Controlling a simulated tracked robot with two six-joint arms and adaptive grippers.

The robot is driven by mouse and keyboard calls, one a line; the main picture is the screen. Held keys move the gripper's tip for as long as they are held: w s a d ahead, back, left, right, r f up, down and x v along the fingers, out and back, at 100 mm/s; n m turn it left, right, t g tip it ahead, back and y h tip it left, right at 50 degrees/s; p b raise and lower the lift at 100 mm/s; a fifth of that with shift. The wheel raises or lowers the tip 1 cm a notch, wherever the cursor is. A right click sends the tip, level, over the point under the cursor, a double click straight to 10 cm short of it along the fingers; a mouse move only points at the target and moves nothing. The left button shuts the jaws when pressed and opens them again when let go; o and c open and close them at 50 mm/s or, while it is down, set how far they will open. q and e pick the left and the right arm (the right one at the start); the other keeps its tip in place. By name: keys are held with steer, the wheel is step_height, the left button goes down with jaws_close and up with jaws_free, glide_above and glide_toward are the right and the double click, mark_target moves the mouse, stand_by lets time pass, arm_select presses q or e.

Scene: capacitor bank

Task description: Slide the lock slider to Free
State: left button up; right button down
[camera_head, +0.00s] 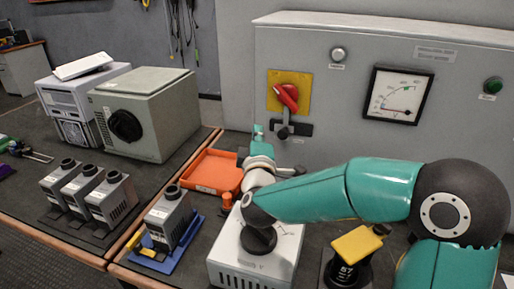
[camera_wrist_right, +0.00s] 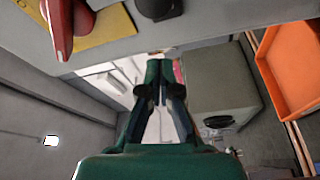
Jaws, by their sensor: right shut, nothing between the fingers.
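The lock slider (camera_head: 299,129) is a dark bar with a round knob (camera_head: 284,132), low on the grey cabinet front. It sits just under the red handle (camera_head: 288,95) on its yellow plate (camera_head: 305,84). The knob (camera_wrist_right: 160,8) also shows at the top edge of the right wrist view, partly cut off. My right gripper (camera_head: 258,130) is left of the slider in the head view, apart from it. In the right wrist view its fingers (camera_wrist_right: 160,68) are together and empty, with a gap to the knob. Any Free marking is too small to read. My left gripper is not in view.
A dial meter (camera_head: 398,95) and a green lamp (camera_head: 492,85) are on the cabinet at right. An orange tray (camera_head: 216,171), a white box (camera_head: 285,250) and several grey capacitors (camera_head: 112,198) stand on the benches below. My right arm passes over the white box.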

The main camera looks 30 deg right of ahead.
mark_target(283, 132)
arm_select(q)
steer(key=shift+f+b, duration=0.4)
arm_select(e)
steer(key=d, duration=0.1)
steer(key=s+d, duration=0.1)
steer(key=d+f, duration=0.1)
steer(key=shift+s+d, duration=0.15)
steer(key=shift+s, duration=0.15)
